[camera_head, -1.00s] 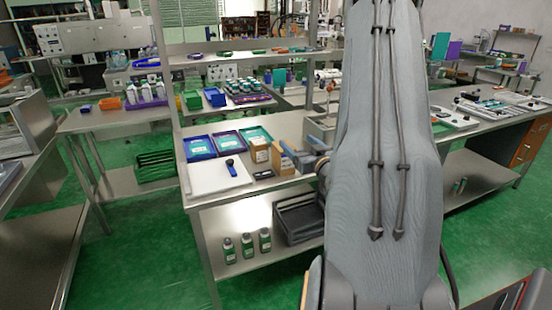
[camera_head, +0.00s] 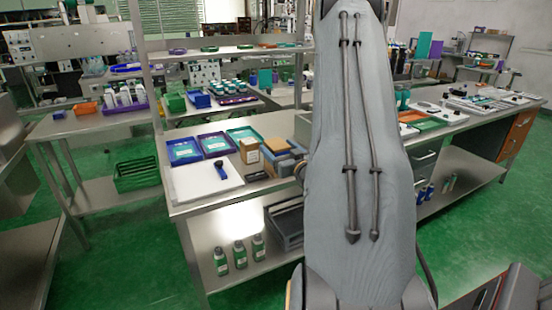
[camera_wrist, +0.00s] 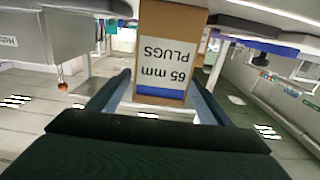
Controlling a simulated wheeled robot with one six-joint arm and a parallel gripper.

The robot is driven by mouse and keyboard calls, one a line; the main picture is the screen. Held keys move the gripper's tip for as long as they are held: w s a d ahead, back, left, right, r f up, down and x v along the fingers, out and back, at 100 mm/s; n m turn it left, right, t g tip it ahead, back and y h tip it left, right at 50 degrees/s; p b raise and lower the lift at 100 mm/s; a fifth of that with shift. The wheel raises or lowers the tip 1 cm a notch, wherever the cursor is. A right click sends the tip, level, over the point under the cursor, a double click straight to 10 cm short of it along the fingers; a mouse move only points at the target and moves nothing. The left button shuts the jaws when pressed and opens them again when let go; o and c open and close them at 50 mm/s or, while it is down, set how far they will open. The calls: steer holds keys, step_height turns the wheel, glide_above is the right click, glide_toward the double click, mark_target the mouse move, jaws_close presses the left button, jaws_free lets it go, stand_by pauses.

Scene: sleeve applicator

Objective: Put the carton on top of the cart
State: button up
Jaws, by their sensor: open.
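The carton (camera_wrist: 165,50), brown with a white "65 mm PLUGS" label and a blue stripe, appears upside down in the wrist view. My gripper (camera_wrist: 158,85) is open, with one finger at each side of the carton; whether they touch it cannot be told. I cannot tell for certain which thing is the cart.
A white board (camera_head: 205,180) with a dark blue handheld tool (camera_head: 221,170) lies at the bench's left. Several bottles (camera_head: 240,253) and a dark crate (camera_head: 287,222) are on the lower shelf. Green floor is free at left.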

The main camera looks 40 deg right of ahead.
mark_target(272, 142)
steer(key=shift+p+x, duration=0.95)
steer(key=shift+x, duration=1.8)
steer(key=shift+f, duration=0.1)
steer(key=c, duration=1.5)
steer(key=shift+o, duration=0.2)
step_height(272, 142, up, 10)
steer(key=shift+b, duration=1)
